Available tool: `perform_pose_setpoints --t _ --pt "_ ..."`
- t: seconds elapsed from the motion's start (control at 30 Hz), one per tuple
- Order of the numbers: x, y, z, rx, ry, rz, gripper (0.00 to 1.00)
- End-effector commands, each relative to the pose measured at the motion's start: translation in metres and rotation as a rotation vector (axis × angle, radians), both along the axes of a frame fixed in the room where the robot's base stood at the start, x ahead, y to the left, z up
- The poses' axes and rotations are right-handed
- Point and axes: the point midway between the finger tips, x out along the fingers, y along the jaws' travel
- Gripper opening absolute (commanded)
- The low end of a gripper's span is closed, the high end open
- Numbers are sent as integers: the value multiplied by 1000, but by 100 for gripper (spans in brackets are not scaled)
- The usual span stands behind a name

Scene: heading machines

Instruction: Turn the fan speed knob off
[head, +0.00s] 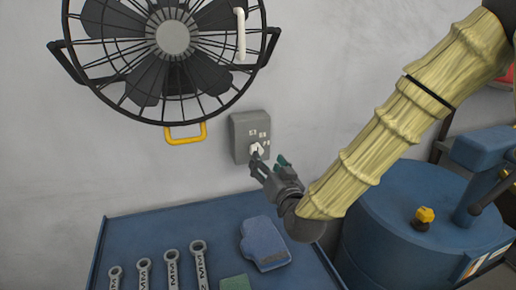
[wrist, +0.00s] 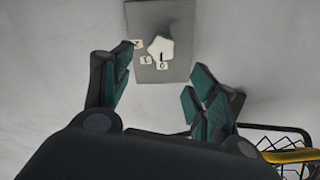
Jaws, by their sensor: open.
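The fan speed knob (head: 256,149) is a small white knob on a grey control box (head: 240,137) fixed to the wall below the fan. In the wrist view the knob (wrist: 160,48) sits on the grey plate (wrist: 150,74), with small white number labels beside it. My gripper (head: 270,162) is open and empty, just in front of the knob and slightly below it in the head view. In the wrist view its two teal-padded fingers (wrist: 158,92) are spread, with the knob beyond them, between their directions. I cannot tell whether a fingertip touches the knob.
A black caged fan (head: 173,38) with a yellow handle (head: 186,139) hangs above left. Below is a blue bench top (head: 160,230) with several wrenches (head: 172,266) and a blue glove-like item (head: 264,243). A blue machine (head: 400,215) stands at the right, behind my arm.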

Motion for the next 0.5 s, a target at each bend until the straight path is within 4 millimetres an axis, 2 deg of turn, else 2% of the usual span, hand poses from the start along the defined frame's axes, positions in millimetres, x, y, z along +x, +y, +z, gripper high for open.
perform_pose_setpoints --t 0.1,0.3,0.5 --pt "27 6 -3 1 7 0 59" --pt "65 18 -9 1 14 1 59" --pt "88 24 -9 0 15 0 59"
